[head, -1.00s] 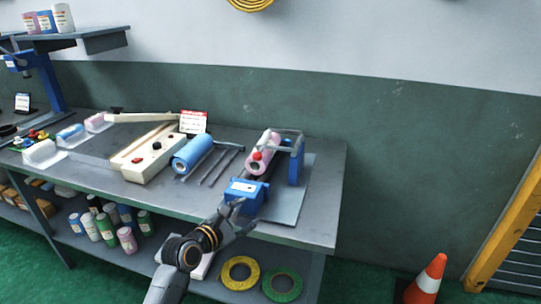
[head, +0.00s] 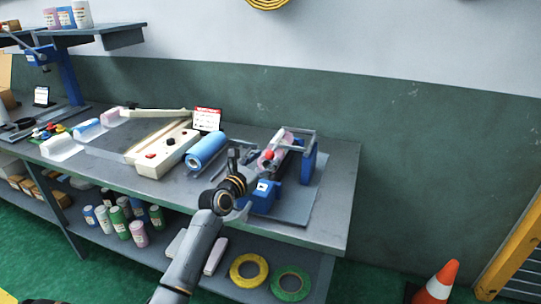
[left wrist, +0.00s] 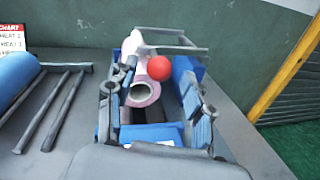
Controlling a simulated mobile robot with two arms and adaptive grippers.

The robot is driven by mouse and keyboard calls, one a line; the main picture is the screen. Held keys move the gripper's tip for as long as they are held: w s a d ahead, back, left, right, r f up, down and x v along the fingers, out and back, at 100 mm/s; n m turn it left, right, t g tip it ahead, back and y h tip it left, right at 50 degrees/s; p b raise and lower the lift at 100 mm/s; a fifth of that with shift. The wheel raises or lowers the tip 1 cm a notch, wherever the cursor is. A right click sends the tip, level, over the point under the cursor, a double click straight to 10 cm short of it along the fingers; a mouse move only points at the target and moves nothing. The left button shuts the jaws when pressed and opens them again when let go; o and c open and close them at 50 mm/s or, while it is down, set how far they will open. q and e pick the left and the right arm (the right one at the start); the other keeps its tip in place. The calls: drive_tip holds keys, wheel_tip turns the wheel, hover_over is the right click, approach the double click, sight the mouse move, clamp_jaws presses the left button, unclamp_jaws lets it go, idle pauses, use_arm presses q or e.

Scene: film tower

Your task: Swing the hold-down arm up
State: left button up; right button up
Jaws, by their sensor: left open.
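The film stand (head: 308,165), with blue end blocks, stands at the right end of the bench. A pink roll (head: 286,140) lies in it; its hollow end faces me in the left wrist view (left wrist: 143,93). The grey hold-down arm (head: 297,133) spans above the roll and looks lowered. A red ball knob (head: 268,154) is at its near end, also in the left wrist view (left wrist: 158,68). My left gripper (head: 246,163) is open, just in front of the knob. Its fingers (left wrist: 160,98) flank the roll's end and the knob, apparently without gripping. My right gripper is not in view.
A blue roll (head: 207,150) and dark rods lie left of the stand. A cream board (head: 165,153) and a red-and-white sign (head: 207,119) are farther left. Bottles and tape rings (head: 249,271) sit on the lower shelf. The bench's right end (head: 342,185) is clear.

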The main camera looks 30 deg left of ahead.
use_arm(q)
drive_tip(key=shift+w+a, duration=0.1)
drive_tip(key=shift+w, duration=1.7)
drive_tip(key=shift+c, duration=0.4)
clamp_jaws()
